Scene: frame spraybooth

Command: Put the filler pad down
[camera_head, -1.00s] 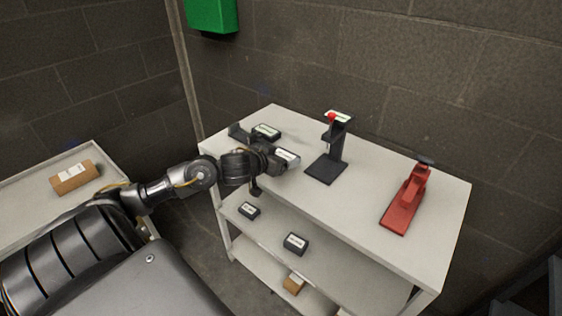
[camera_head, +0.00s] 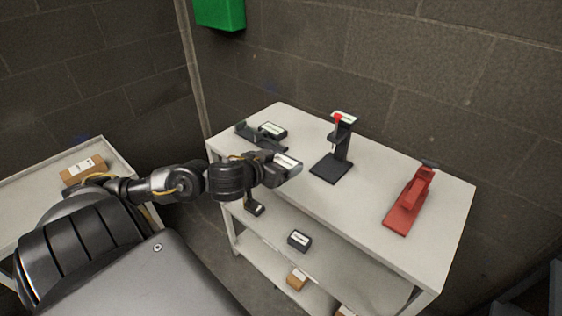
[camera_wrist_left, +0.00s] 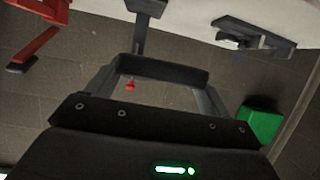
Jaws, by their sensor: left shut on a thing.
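My left gripper (camera_head: 282,168) is shut on a dark block with a pale label, which I take to be the filler pad (camera_head: 289,163). It holds the pad over the left front part of the white cart's top (camera_head: 320,206), left of the black stand. Whether the pad touches the surface cannot be told. In the left wrist view, a dark bar that looks like the pad (camera_wrist_left: 162,70) spans between the fingers. My right gripper is not in view.
On the top stand a black stand with a red knob (camera_head: 335,160), a red tool (camera_head: 407,205), a labelled dark box (camera_head: 272,130) and a black bracket (camera_head: 250,133). Another dark box (camera_head: 299,240) sits on the shelf below. The top is clear between stand and red tool.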

